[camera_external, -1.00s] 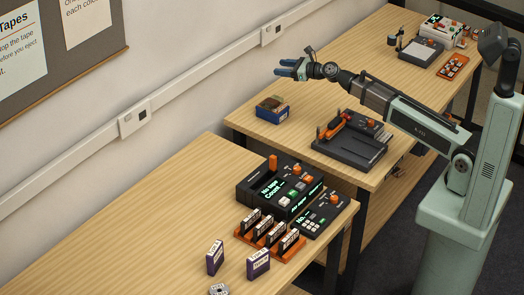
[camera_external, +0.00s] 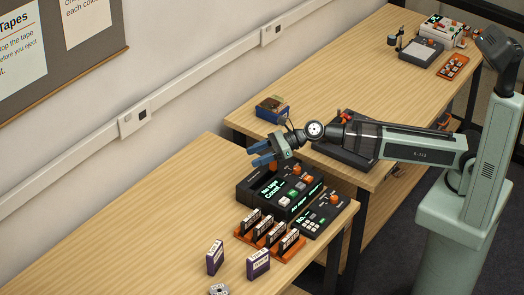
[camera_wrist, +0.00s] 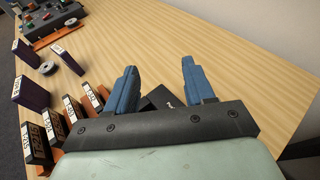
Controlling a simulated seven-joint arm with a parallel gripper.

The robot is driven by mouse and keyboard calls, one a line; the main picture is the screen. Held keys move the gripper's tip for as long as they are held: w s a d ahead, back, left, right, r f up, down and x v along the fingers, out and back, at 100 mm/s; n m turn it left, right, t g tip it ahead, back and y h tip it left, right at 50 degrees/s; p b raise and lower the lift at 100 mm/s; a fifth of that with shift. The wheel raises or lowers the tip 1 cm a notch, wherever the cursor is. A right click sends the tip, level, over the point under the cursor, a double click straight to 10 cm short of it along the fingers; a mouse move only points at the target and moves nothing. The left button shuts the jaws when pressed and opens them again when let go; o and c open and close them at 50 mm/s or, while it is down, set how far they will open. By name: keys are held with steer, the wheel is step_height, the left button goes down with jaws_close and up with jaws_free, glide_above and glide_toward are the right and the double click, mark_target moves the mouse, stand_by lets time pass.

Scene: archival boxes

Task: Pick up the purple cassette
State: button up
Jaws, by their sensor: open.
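Two purple cassettes with white labels stand upright on the near table, one on the left (camera_external: 215,260) and one on the right (camera_external: 258,266).
An orange rack (camera_external: 292,254) with several dark cassettes stands in front of the deck. A small keypad unit (camera_external: 318,223) sits beside it. A grey round piece (camera_external: 219,289) lies near the front. The table's left side is clear. Another table holds a blue-and-yellow box (camera_external: 272,109).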

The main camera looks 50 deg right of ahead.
mark_target(260, 253)
steer(key=s+a+g, duration=0.1)
steer(key=s+a, duration=0.2)
steer(key=s, duration=0.1)
steer(key=s+a+f+n+g, duration=0.1)
steer(key=s+a, duration=0.3)
steer(key=s+a+n+g+y, duration=0.1)
steer(key=s+a, duration=0.2)
steer(key=s, duration=0.2)
steer(key=shift+a+f, duration=0.2)
steer(key=shift+f, duration=0.15)
steer(key=s+a+f+n+g, duration=0.1)
steer(key=s+a+g, duration=0.15)
steer(key=s, duration=0.35)
steer(key=s+a+n+g, duration=0.1)
steer(key=s+a, duration=0.3)
steer(key=s, duration=0.2)
steer(key=shift+n+y, duration=0.3)
steer(key=shift+w+d+f+x, duration=0.1)
steer(key=shift+w+f+x, duration=0.05)
steer(key=shift+x, duration=2.15)
steer(key=shift+w+d+f+x, duration=0.1)
steer(key=shift+f+x, duration=0.05)
steer(key=shift+x, duration=2.15)
steer(key=shift+w+d+f+x, duration=0.1)
steer(key=shift+w+f+x, duration=0.05)
steer(key=shift+x, duration=2.15)
steer(key=shift+c, duration=0.4)
jaws_close()
